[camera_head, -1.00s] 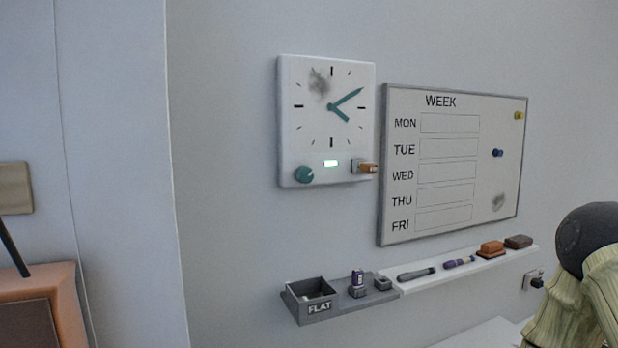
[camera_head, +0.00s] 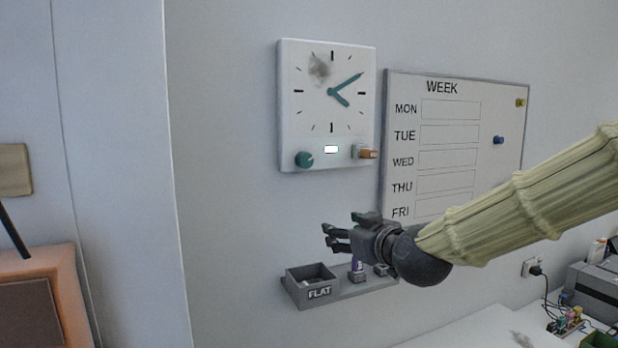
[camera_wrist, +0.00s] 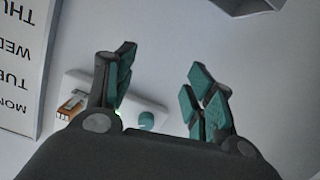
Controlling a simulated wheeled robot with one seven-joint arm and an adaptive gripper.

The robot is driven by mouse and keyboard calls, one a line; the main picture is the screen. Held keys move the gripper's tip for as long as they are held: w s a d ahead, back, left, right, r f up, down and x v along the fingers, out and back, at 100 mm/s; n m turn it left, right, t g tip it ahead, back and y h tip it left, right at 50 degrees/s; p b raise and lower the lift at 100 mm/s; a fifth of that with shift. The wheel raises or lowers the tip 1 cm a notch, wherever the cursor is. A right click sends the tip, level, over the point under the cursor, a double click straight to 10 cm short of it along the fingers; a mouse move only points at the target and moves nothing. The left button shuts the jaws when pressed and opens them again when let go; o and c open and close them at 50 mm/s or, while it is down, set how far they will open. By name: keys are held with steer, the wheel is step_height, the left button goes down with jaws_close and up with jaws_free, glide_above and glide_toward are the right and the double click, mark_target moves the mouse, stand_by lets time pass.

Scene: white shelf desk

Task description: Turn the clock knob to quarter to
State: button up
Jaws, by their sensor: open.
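A white square wall clock (camera_head: 300,125) hangs on the wall in the head view. Its teal hands point to about ten past four. The teal round knob (camera_head: 304,160) sits at its lower left, and it also shows in the wrist view (camera_wrist: 146,121) between my fingers. An orange-brown switch (camera_head: 367,154) is at the lower right, with a small lit display (camera_head: 331,149) between them. My gripper (camera_head: 329,237) is open and empty, below the clock, in front of the tray area and apart from the knob.
A WEEK whiteboard (camera_head: 456,90) hangs right of the clock, partly behind my arm. Bare wall lies left of the clock.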

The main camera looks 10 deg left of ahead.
steer(key=n+t+y, duration=0.1)
steer(key=n+y, duration=0.1)
glide_toward(307, 160)
steer(key=shift+p+x, duration=2.1)
steer(key=shift+x, duration=2.45)
steer(key=c, duration=1)
